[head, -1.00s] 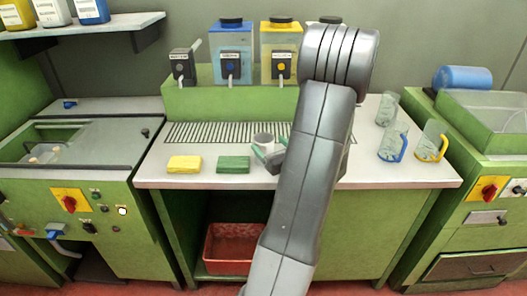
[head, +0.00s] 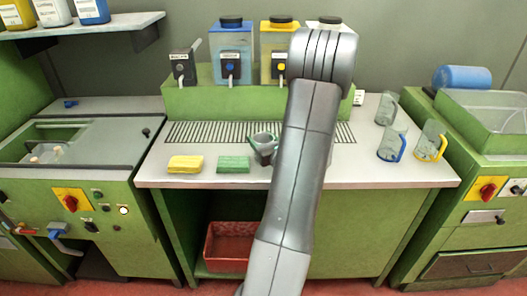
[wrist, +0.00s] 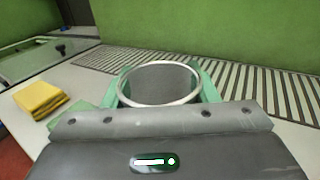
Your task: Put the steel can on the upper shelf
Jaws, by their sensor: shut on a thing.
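The steel can (head: 263,139) is a short grey cylinder with an open top, upright at the middle of the worktop, in front of the slotted drain grille. My gripper (head: 263,146) is shut on it, with green fingers on its two sides. In the wrist view the can's bright round rim (wrist: 160,102) shows between the green fingers (wrist: 160,88). My arm hides part of the worktop to the right of the can. I cannot tell whether the can touches the worktop. A wall shelf (head: 120,24) is at the upper left, with several bottles on it.
A yellow sponge (head: 185,164) and a green sponge (head: 233,164) lie left of the can. Dispensers (head: 230,55) stand on a green ledge behind. Several glass mugs (head: 392,143) stand at the right. A red bin (head: 228,245) is below the worktop. The shelf's right end looks bare.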

